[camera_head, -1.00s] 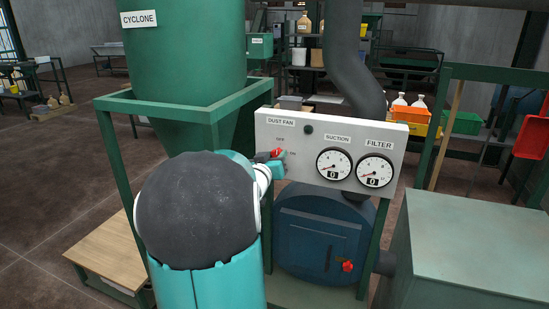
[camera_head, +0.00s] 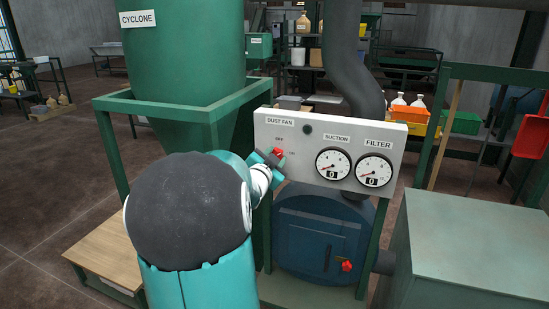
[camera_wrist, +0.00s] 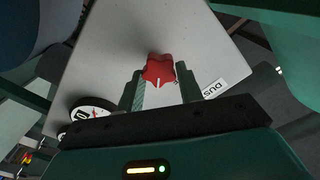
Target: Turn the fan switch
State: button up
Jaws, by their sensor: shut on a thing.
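The fan switch is a red knob (camera_head: 278,152) on the white panel (camera_head: 262,135) under the DUST FAN label (camera_head: 281,121), with OFF and ON marks beside it. In the wrist view the red knob (camera_wrist: 158,69) sits between the two fingers and shows a short white line on its near side. My gripper (camera_head: 270,158) is at the panel and shut on the knob; its fingers also show on both sides of it in the wrist view (camera_wrist: 160,74). My arm hides the area below and left of the knob in the head view.
The SUCTION gauge (camera_head: 333,165) and FILTER gauge (camera_head: 374,171) are right of the knob; both read 0. A dark round indicator (camera_head: 308,130) sits above. The green CYCLONE frame (camera_head: 180,105) stands close on the left. A blue drum (camera_head: 318,235) is below.

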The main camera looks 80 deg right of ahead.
jog(key=m, duration=0.3)
jog(key=shift+m, duration=0.4)
jog(key=shift+s+m, duration=0.1)
jog(key=shift+m, duration=1.7)
jog(key=o, duration=1)
jog(key=shift+f, duration=0.1)
jog(key=w+a, duration=0.1)
jog(key=a, duration=1.2)
jog(key=shift+w+a, duration=0.2)
jog(key=shift+a, duration=0.2)
